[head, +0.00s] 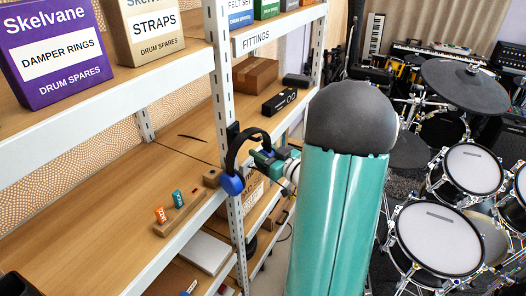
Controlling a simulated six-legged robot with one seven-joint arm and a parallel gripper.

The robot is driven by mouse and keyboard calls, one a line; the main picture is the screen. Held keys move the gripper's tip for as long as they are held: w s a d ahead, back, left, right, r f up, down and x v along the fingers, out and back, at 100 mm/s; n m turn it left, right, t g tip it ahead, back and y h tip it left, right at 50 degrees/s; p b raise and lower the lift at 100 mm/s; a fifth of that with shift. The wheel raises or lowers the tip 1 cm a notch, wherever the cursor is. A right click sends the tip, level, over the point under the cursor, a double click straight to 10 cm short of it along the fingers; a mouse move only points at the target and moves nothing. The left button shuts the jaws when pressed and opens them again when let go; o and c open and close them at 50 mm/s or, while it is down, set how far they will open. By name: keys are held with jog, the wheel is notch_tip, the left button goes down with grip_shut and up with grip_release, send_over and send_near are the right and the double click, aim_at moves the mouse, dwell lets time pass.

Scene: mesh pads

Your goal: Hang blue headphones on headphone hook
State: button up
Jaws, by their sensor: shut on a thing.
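The blue headphones (232,184) show in the head view in front of the white shelf post, with a black headband arched above a blue ear cup. My gripper (263,157) is shut on them from the right side, at the height of the shelf board. The headphones hang upright in the grip. A small dark piece (233,130) on the post, just above the headband, may be the headphone hook. The headband partly covers it, and I cannot tell whether the two touch.
A cardboard box (255,74) and a black box (279,102) stand farther back. Drums (440,238) fill the right. My teal arm hides the middle.

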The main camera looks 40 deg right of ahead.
jog(key=o, duration=1.2)
jog(key=s, duration=0.9)
jog(key=s+d, duration=0.1)
jog(key=s, duration=0.3)
jog(key=shift+s, duration=0.35)
jog(key=shift+s, duration=0.1)
